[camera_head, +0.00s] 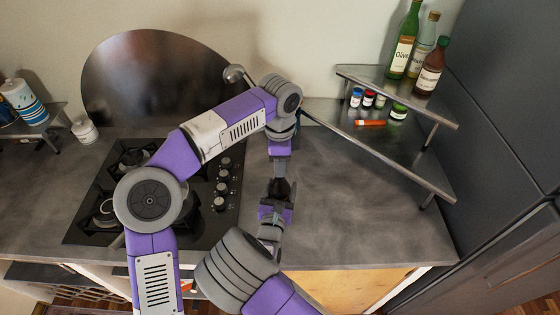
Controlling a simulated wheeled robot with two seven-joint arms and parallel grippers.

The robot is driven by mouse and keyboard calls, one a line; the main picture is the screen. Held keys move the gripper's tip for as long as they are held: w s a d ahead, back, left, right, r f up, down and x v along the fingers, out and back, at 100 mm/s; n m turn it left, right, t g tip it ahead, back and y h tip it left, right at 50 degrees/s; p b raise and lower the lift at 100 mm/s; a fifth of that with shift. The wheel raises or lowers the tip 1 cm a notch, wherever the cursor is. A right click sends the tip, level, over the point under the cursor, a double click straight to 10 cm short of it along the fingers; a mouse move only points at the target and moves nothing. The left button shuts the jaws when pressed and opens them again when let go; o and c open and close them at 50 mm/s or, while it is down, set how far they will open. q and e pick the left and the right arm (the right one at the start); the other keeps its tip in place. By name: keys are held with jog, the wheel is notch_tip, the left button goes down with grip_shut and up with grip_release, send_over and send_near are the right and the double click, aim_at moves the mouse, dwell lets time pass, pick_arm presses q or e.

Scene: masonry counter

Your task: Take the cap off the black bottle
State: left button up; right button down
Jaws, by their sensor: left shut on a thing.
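The black bottle (279,188) is a small dark shape between my two grippers, above the counter to the right of the hob. My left gripper (279,172) comes at it from the far side and is shut on it. My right gripper (277,203) comes from the near side and is close against the bottle's near end. Its fingers are too small and dark to tell whether they are open or shut. The cap cannot be told apart from the bottle.
A black hob (100,205) with knobs lies left. A metal corner shelf (440,117) on the right carries tall bottles, small jars and an orange item (370,123). The grey counter (350,215) right of my grippers is clear. A dark tall cabinet (500,110) bounds the right.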

pick_arm(q)
jog(key=shift+s, duration=0.1)
grip_shut()
jog(key=n, duration=0.4)
jog(key=shift+s, duration=0.1)
jog(key=n, duration=0.4)
jog(key=shift+n, duration=0.3)
jog(key=n, duration=0.3)
jog(key=shift+n, duration=0.4)
pick_arm(e)
jog(key=shift+s+f, duration=0.1)
jog(key=shift+f, duration=0.3)
pick_arm(q)
jog(key=shift+r, duration=0.1)
